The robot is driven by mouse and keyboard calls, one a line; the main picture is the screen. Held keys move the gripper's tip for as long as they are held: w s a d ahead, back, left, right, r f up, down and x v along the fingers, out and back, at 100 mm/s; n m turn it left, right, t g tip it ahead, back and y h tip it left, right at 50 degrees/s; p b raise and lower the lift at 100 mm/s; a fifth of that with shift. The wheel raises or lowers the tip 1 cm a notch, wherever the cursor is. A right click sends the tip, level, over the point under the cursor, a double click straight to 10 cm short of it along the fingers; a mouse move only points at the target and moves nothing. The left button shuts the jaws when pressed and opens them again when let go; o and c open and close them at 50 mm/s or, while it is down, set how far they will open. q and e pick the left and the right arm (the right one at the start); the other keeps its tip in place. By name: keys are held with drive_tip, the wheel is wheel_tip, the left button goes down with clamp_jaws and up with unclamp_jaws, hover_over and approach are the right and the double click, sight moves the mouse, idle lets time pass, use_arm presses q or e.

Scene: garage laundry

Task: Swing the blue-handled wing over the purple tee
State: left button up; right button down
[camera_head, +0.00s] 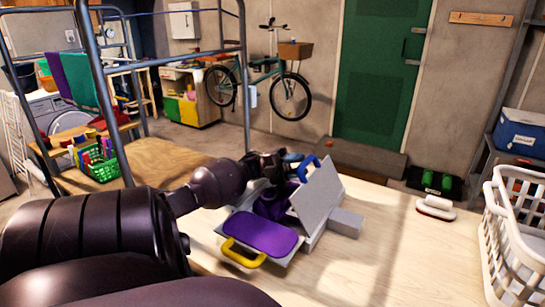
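A grey folding board lies on the pale wooden table. Its blue-handled wing (318,197) is tilted up, with the blue handle (311,166) at its top edge. The purple tee (262,234) lies flat over the wing with the yellow handle (241,257); more purple cloth shows bunched in the middle, beside the raised wing. My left gripper (285,164) is at the upper left of the raised wing, close to the blue handle. Its fingers are small and dark, so I cannot tell whether they hold the handle. My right gripper is not in view.
A white iron-like object (435,207) sits at the table's far right. A white laundry basket (510,240) stands at the right edge. The table front (370,270) is clear. Metal posts (105,90) rise at the left, near a green basket (103,170).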

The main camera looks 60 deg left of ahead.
use_arm(q)
drive_tip(key=s+a+b, duration=0.1)
drive_tip(key=s+a, duration=0.5)
drive_tip(key=a, duration=0.4)
drive_tip(key=shift+s+a+b, duration=0.2)
drive_tip(key=shift+a+b, duration=0.1)
